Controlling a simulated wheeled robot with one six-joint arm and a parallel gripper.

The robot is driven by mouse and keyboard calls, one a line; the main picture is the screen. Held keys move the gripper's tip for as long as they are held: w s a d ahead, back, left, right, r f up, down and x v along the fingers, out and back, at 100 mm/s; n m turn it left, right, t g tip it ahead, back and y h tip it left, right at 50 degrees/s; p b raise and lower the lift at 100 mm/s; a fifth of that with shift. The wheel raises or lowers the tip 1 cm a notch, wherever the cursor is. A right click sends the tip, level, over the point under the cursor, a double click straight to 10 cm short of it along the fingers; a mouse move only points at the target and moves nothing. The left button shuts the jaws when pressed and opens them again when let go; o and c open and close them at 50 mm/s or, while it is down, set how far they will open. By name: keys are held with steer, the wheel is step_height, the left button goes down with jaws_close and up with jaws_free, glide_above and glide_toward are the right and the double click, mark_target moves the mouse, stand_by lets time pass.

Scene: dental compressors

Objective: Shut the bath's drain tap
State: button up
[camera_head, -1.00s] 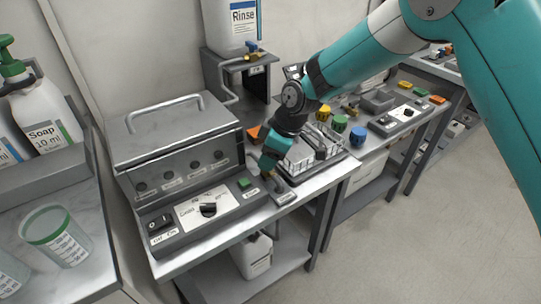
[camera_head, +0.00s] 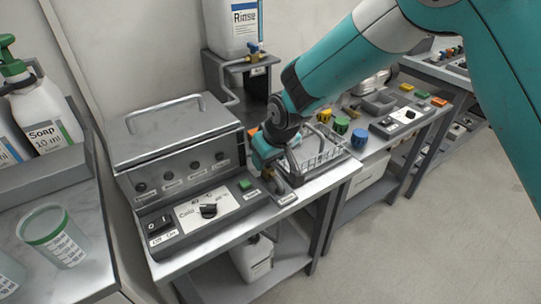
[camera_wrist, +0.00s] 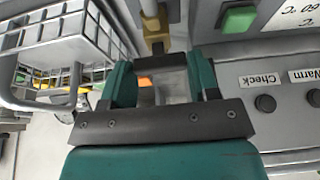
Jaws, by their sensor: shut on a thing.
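The bath (camera_head: 165,135) is a grey metal box with a handled lid and a front control panel, at left centre in the head view. Its drain tap (camera_head: 277,184) stands at its right front corner, above a small label. A brassy part of the tap (camera_wrist: 155,38) shows in the wrist view, just past my fingers. My gripper (camera_head: 266,166) reaches down at the tap from above and is shut on the tap's handle. The wrist view shows the two teal fingers of my gripper (camera_wrist: 162,82) on either side. The fingers hide most of the handle, so its exact angle is unclear.
A wire basket (camera_head: 322,152) stands close to the right of my gripper. A Rinse container (camera_head: 230,25) stands behind on a raised stand. A white jug (camera_head: 256,255) sits on the shelf below.

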steer(key=shift+w+r, duration=0.25)
stand_by(0.3)
steer(key=o, duration=0.7)
steer(key=shift+o, duration=1.1)
steer(key=shift+s+f, duration=0.1)
steer(key=shift+f, duration=0.05)
steer(key=v, duration=1.7)
steer(key=shift+s+b, duration=0.25)
steer(key=shift+b, duration=0.1)
steer(key=s+d+r+g+p, duration=0.1)
steer(key=s+d, duration=0.3)
steer(key=s, duration=0.3)
steer(key=s+d+r+g+y+p, duration=0.1)
steer(key=s+d+r, duration=0.1)
steer(key=s, duration=0.6)
steer(key=s+d+r+g+p, duration=0.1)
steer(key=s+d+r, duration=0.1)
steer(key=s+d, duration=0.3)
steer(key=s, duration=0.3)
steer(key=shift+d+g+y+p, duration=0.3)
steer(key=shift+d+p, duration=0.05)
